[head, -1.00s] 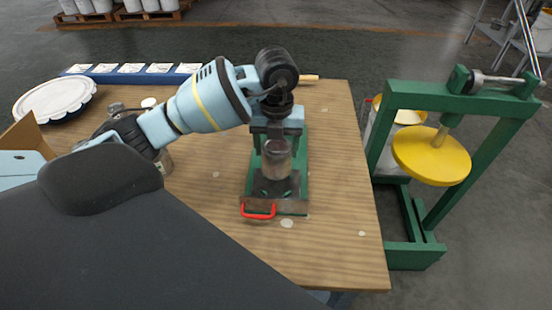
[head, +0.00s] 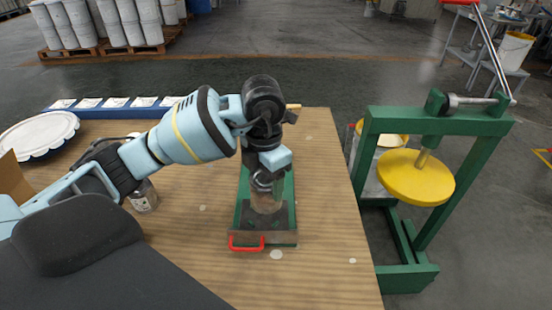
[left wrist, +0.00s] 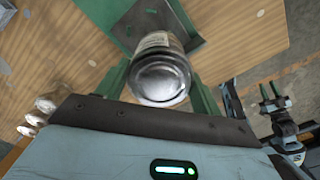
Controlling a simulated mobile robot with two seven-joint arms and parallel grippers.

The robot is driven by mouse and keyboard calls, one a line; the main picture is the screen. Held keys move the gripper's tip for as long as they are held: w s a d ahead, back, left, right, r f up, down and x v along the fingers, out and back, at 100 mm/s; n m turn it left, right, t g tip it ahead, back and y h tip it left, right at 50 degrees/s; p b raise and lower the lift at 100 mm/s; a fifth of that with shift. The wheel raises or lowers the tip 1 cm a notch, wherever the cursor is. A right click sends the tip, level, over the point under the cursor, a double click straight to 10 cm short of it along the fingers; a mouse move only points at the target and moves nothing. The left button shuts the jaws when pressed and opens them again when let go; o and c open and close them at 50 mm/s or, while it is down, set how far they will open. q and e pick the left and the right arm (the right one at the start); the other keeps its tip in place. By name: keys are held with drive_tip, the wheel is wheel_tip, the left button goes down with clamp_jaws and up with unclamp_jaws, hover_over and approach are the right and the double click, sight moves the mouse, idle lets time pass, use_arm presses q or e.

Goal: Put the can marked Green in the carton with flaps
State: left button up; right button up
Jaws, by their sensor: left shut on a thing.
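A metal can (head: 266,197) is between the fingers of my left gripper (head: 267,180), which is shut on it. The can is over a dark plate with a red handle. In the left wrist view the can (left wrist: 160,75) shows its round metal end and part of a pale label; I cannot read the marking. A brown carton flap (head: 14,178) shows at the left edge of the head view; the rest of the carton is hidden or out of view. My right gripper (left wrist: 273,92) shows small in the left wrist view, its fingers apart and empty.
Another labelled can (head: 143,198) stands on the wooden table (head: 325,230) beside my left forearm. A white round lid (head: 38,132) is at the far left. A blue strip with white cards (head: 115,103) lies at the back. A green press (head: 440,125) stands right of the table.

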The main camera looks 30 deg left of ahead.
use_arm(q)
drive_tip(key=m, duration=0.3)
drive_tip(key=s+d+m, duration=0.1)
drive_tip(key=shift+f+m, duration=0.15)
drive_tip(key=shift+m, duration=0.15)
drive_tip(key=m, duration=0.3)
drive_tip(key=s+d+m, duration=0.1)
drive_tip(key=shift+f, duration=0.15)
drive_tip(key=s+d+f+m, duration=0.1)
drive_tip(key=s+d+m, duration=0.1)
drive_tip(key=m, duration=0.9)
drive_tip(key=s+d+f+m, duration=0.1)
drive_tip(key=s+m, duration=0.3)
drive_tip(key=m, duration=0.8)
drive_tip(key=shift+s+d, duration=0.25)
drive_tip(key=shift+d, duration=0.3)
drive_tip(key=shift+a, duration=0.1)
